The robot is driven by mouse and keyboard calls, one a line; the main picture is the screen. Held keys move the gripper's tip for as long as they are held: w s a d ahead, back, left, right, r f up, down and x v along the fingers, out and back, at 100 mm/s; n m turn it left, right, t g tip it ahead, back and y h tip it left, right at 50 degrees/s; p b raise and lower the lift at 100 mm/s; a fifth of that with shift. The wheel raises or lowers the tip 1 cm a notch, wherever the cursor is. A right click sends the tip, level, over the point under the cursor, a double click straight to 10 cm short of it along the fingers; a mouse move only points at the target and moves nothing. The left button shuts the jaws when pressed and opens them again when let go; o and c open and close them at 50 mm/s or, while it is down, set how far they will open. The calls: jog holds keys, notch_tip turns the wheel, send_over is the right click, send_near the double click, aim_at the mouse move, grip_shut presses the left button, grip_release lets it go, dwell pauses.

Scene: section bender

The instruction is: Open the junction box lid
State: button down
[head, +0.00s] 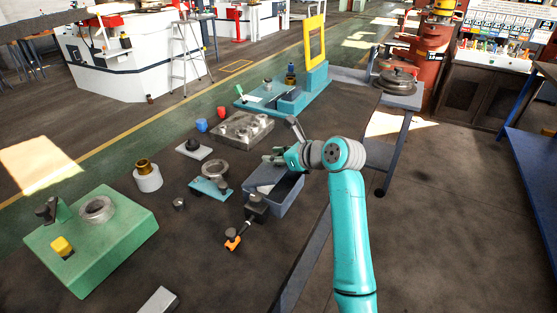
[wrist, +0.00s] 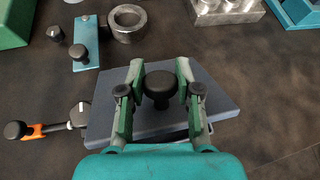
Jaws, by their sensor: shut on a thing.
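The junction box (head: 284,201) is a grey-blue box on the dark table, below my gripper in the head view. Its flat grey lid (wrist: 213,104) fills the middle of the wrist view, with a round black knob (wrist: 160,86) on top. My gripper (wrist: 158,92) has its green fingers on either side of the knob and is shut on it. In the head view my gripper (head: 277,158) is at the far side of the box, and my arm hides part of it. I cannot tell how far the lid is raised. The inside of the box is mostly hidden.
A black clamp with an orange tip (head: 233,240) stands close to the box's near left. A teal plate with a metal ring (head: 214,170) lies left of it, and a metal block (head: 242,128) behind. A green fixture (head: 92,240) stands far left. The table's right edge is near.

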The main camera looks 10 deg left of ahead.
jog(key=shift+w+a+r, duration=0.1)
jog(key=shift+a+r, duration=0.2)
jog(key=shift+r, duration=0.05)
jog(key=c, duration=0.8)
grip_release()
jog(key=shift+o, duration=0.2)
jog(key=shift+f, duration=0.1)
jog(key=shift+s+d+r, duration=0.2)
jog(key=shift+s+d, duration=0.05)
jog(key=shift+d, duration=0.2)
jog(key=v, duration=1)
jog(key=shift+s+d+r, duration=0.2)
jog(key=shift+s+d, duration=0.05)
jog(key=shift+d, duration=0.15)
